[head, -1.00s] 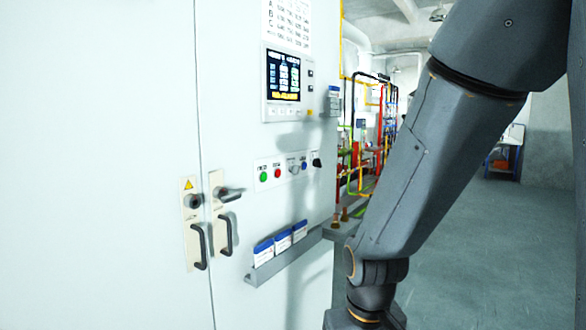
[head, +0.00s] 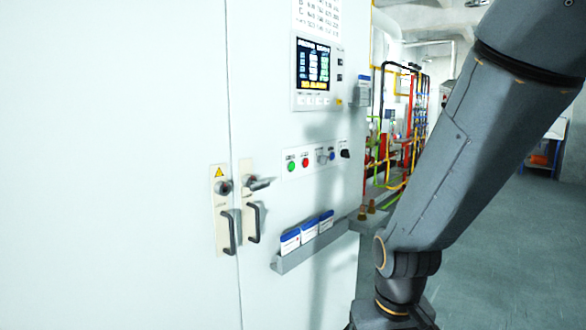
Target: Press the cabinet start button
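The pale cabinet (head: 120,150) fills the left and middle of the head view. On its right door is a small button strip (head: 313,173) with a green button (head: 291,167), a red button (head: 305,162), a silver knob, a blue button (head: 331,156) and a black knob (head: 345,153). The green one sits at the left end; its small label is too blurred to read. My arm hangs down at the right, apart from the strip. My gripper is out of view below the bottom edge.
A screen panel (head: 317,72) sits above the strip. Door handles (head: 253,222) jut out left of it, and a holder (head: 292,259) with blue-topped packets juts out below. Coloured pipes (head: 408,130) stand behind the cabinet. Open floor (head: 500,250) lies at the right.

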